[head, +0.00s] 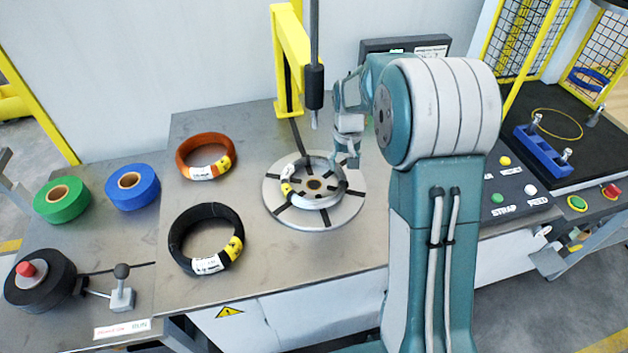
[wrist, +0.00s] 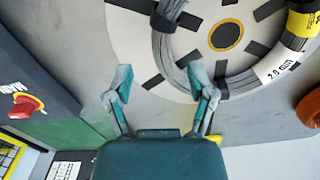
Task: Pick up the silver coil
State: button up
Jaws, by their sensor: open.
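The silver coil (head: 324,192) lies on a round grey turntable (head: 356,204) with dark radial slots, in the middle of the table in the head view. It has a yellow and white label on its left side. In the wrist view the silver coil (wrist: 165,60) curves through the upper right, with a label reading 2.0 mm. My gripper (wrist: 160,88) is open and empty, its fingers spread on either side of the coil's near stretch. In the head view my gripper (head: 347,150) is partly hidden at the coil's far right edge. I cannot tell whether it touches the coil.
An orange coil (head: 206,157) and a black coil (head: 206,239) lie left of the turntable. Green (head: 62,199) and blue (head: 132,187) tape rolls lie farther left. A control panel (head: 515,185) is at right.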

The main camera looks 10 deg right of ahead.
aim_at(343, 174)
jog(key=f, duration=0.4)
jog(key=shift+s+a, duration=0.15)
jog(key=shift+a, duration=0.15)
jog(key=shift+d+f, duration=0.2)
grip_shut()
jog(key=shift+r, duration=0.1)
jog(key=shift+r, duration=0.2)
notch_tip(343, 174, up, 3)
jog(key=shift+f, duration=0.2)
jog(key=s+d+r, duration=0.3)
jog(key=s+r, duration=0.7)
jog(key=s, duration=0.3)
jog(key=shift+s, duration=0.15)
